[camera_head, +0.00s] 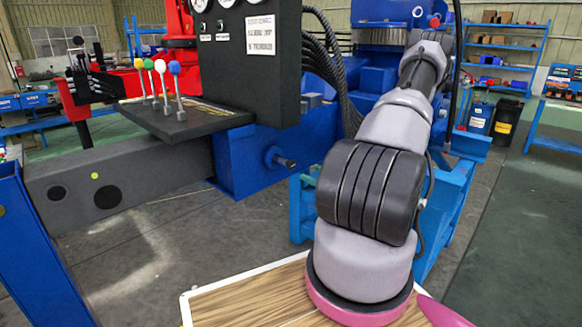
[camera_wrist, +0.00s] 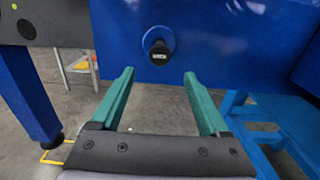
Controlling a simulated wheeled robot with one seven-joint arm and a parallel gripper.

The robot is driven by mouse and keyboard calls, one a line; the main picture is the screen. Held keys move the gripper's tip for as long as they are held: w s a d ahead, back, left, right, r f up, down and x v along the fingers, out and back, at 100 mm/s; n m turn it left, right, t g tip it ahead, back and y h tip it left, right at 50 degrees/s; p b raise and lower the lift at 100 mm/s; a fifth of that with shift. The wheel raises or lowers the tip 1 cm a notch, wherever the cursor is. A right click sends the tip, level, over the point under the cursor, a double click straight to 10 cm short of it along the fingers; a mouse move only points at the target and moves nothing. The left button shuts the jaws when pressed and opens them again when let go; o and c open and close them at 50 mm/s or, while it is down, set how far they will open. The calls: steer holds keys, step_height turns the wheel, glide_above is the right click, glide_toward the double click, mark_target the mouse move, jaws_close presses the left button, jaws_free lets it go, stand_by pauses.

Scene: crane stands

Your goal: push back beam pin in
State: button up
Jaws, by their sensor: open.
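The back beam pin (camera_wrist: 159,52) shows end-on in the wrist view as a dark round knob in a blue collar on the blue beam face (camera_wrist: 215,35). In the head view the pin (camera_head: 285,161) sticks out sideways from the blue beam block (camera_head: 245,160). My gripper (camera_wrist: 158,75) is open and empty, with its two green fingers apart. The pin shows between and slightly above the fingertips in the wrist view, with no visible contact. The exact distance to it cannot be told. My gripper is not visible in the head view.
A grey beam (camera_head: 130,180) joins the blue block at left. A control panel (camera_head: 250,60) with coloured levers (camera_head: 160,85) is above it. A blue leg (camera_wrist: 28,95) stands at left and light-blue frame bars (camera_wrist: 275,125) at lower right in the wrist view.

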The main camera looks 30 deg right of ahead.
mark_target(293, 166)
steer(key=x, duration=1)
steer(key=shift+w+a, duration=0.1)
steer(key=shift+w, duration=0.2)
jaws_close()
stand_by(1.0)
